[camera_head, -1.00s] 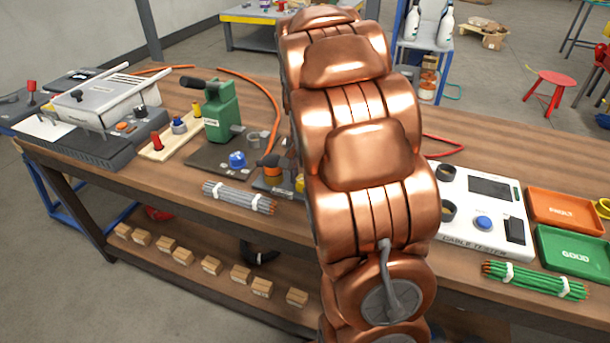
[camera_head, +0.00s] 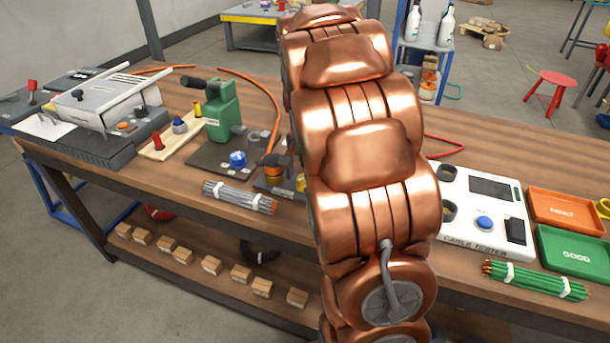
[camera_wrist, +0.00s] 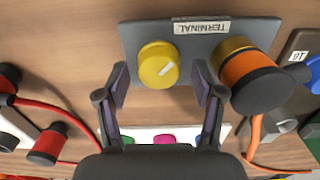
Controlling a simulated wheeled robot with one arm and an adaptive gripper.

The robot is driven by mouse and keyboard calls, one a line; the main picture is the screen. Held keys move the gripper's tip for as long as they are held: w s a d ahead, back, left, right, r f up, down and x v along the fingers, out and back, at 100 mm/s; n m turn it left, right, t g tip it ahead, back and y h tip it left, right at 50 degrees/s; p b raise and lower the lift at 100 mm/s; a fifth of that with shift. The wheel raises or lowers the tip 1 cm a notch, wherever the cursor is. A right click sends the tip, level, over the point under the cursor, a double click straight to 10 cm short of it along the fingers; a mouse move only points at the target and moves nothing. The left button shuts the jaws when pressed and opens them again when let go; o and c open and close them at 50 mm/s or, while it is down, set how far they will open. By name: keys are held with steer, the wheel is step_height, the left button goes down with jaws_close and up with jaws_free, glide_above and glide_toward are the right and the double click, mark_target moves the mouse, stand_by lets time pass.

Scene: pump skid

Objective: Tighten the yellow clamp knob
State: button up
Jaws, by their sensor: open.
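The yellow clamp knob (camera_wrist: 158,65) stands on a grey plate (camera_wrist: 190,28) labelled TERMINAL in the wrist view. It is round, with a pale line across its top. My gripper (camera_wrist: 160,82) is open and empty, its two fingers to the left and right of the knob in the picture and their tips near its lower edge. I cannot tell whether the fingers are at the knob's height. In the head view only a sliver of the yellow knob (camera_head: 300,182) shows beside my copper-coloured arm, which hides my gripper.
An orange and black connector (camera_wrist: 255,78) stands on the same plate, close to the right finger. Red plugs with cables (camera_wrist: 48,143) lie at the left of the wrist view. In the head view, a grey cable bundle (camera_head: 240,197) and a green press (camera_head: 222,110) are left of my arm.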

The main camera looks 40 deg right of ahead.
step_height(320, 180, up, 12)
steer(key=shift+f, duration=0.2)
stand_by(0.9)
steer(key=s+a+r+n+p, duration=0.3)
steer(key=s+a+n+p, duration=0.25)
steer(key=s+a, duration=0.5)
steer(key=s+a+n+g+p, duration=0.1)
steer(key=s+a+n+p, duration=0.2)
steer(key=s+a, duration=0.2)
steer(key=s+a+n+p, duration=0.3)
steer(key=s+a, duration=0.3)
steer(key=s, duration=0.4)
steer(key=shift+s+f+g+p, duration=0.2)
steer(key=shift+s+g+p, duration=0.1)
steer(key=shift+g, duration=0.1)
steer(key=shift+n, duration=0.25)
